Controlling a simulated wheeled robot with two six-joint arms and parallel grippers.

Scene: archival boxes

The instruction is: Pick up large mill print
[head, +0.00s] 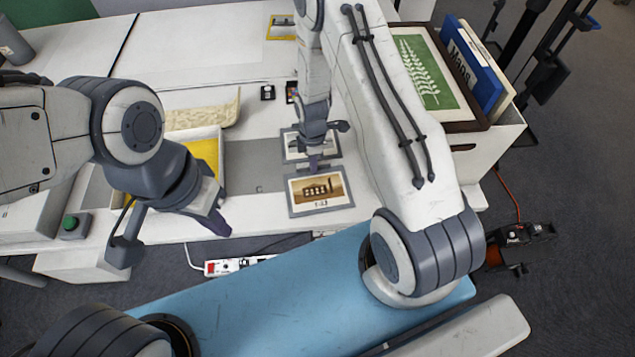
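A sepia mill print (330,203) with a grey border lies on the white table near its front edge. It shows a building with a chimney. A second grey-bordered print (290,150) lies just behind it, partly covered by my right gripper. My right gripper (314,163) points down at the back edge of the mill print; I cannot tell whether it touches it, or whether its fingers are open. My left gripper (218,226) hangs at the table's front edge, left of the prints, with nothing visible in it. Its finger gap cannot be made out.
A white box with a yellow interior (208,152) stands left of the prints, beside a grey mat (255,165). A bin with a framed fern print (428,72) and a blue folder (473,68) stands right. A power strip (235,266) lies below the front edge.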

